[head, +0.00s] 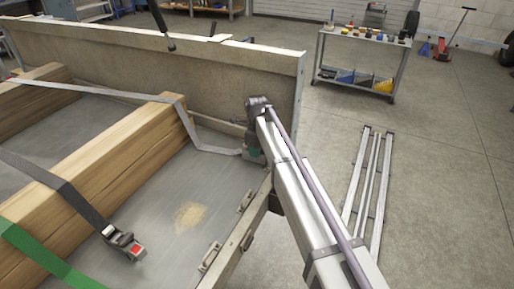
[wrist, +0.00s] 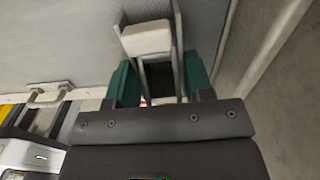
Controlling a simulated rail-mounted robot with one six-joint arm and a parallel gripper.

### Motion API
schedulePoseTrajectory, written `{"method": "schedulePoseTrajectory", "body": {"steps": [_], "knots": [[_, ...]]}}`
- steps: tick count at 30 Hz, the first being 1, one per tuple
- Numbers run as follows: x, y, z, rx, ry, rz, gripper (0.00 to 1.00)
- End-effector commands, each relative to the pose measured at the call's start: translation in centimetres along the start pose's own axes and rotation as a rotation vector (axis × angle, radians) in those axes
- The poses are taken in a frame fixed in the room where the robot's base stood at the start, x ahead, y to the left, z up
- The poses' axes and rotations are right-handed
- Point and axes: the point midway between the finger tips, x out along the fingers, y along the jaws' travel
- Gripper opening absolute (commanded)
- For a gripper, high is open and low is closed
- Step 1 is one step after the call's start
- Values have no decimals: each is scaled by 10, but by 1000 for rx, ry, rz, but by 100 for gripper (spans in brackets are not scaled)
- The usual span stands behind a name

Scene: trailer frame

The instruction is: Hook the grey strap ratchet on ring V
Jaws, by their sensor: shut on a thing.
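The pale grey strap (head: 215,149) runs over the far end of the wooden beams and down to my gripper (head: 254,155) at the trailer's far right corner. My gripper is shut on the grey strap ratchet, whose metal frame and pale grey handle (wrist: 147,40) show between the green fingers (wrist: 160,88) in the wrist view. My arm hides most of the ratchet in the head view. The ratchet's hook is hidden. Metal rings (head: 211,257) and (head: 245,201) sit along the right side rail; one ring (wrist: 45,95) shows left of my gripper in the wrist view. I can read no ring letter.
A black strap (head: 62,188) ends in a ratchet with a red part (head: 123,242) on the trailer bed. A green strap (head: 42,255) crosses the near beam. The front board (head: 225,78) stands close behind my gripper. A cart (head: 360,60) and metal rails (head: 368,185) are outside.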

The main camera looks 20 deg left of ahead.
Motion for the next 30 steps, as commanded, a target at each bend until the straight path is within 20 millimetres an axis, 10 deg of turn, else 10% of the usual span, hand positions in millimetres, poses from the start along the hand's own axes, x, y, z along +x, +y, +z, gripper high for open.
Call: {"method": "schedulePoseTrajectory", "body": {"steps": [3,4,13,23,30], "knots": [[-1,0,0,0,0,0,14],[-1,0,0,0,0,0,48],[-1,0,0,0,0,0,77],[-9,0,0,0,0,0,77],[-60,0,0,0,0,0,77]]}}
